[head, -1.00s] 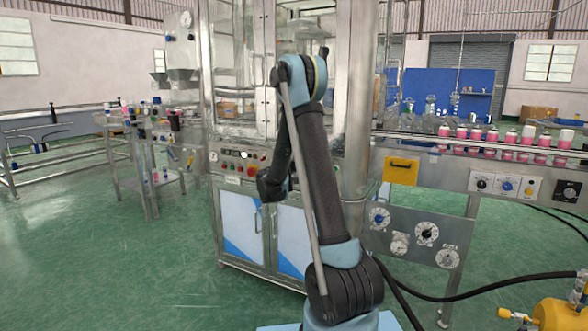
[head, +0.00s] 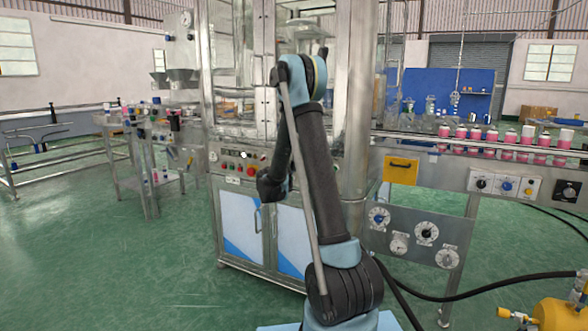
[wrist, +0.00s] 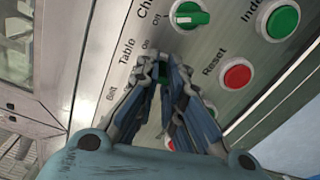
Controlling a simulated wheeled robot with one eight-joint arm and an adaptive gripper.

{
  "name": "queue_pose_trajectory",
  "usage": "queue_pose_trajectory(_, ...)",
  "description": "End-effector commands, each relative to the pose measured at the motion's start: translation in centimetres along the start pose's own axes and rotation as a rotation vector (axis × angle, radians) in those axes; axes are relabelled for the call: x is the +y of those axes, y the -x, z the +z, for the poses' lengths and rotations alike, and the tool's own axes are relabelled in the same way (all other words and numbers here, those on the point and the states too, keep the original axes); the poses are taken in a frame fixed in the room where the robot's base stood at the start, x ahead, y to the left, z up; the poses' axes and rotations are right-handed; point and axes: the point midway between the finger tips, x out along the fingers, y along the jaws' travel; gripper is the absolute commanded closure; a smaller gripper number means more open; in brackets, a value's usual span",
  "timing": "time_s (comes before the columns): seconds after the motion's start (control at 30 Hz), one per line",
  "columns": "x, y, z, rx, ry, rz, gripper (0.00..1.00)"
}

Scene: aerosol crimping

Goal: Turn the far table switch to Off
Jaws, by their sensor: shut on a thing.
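In the wrist view, my gripper (wrist: 163,62) is at the metal control panel, with its fingertips closed around a small green knob (wrist: 164,76), the table switch beside the "Table" label. The fingers cover most of this knob, so I cannot tell which way it points. Labels reading "On" and "Off" are printed near it. In the head view, the panel (head: 232,154) is on the front of the steel machine cabinet, and my gripper is hidden behind my arm.
In the wrist view, another green rotary switch (wrist: 190,16) is just above the fingertips. A red Reset button (wrist: 236,74) and a green button (wrist: 282,20) are to the right. In the head view, a conveyor (head: 470,152) with pink bottles stands right, a side table (head: 150,180) left.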

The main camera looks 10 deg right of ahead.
Motion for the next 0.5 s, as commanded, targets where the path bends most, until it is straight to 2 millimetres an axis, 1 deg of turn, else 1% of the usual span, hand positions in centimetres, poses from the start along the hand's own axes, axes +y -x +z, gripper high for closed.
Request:
queue_pose_trajectory(0.2, -0.11, 0.17, -0.17, 0.005, 0.154, -0.002, 1.0)
queue_pose_trajectory(0.5, -0.12, 0.19, -0.22, 0.006, 0.28, -0.001, 1.0)
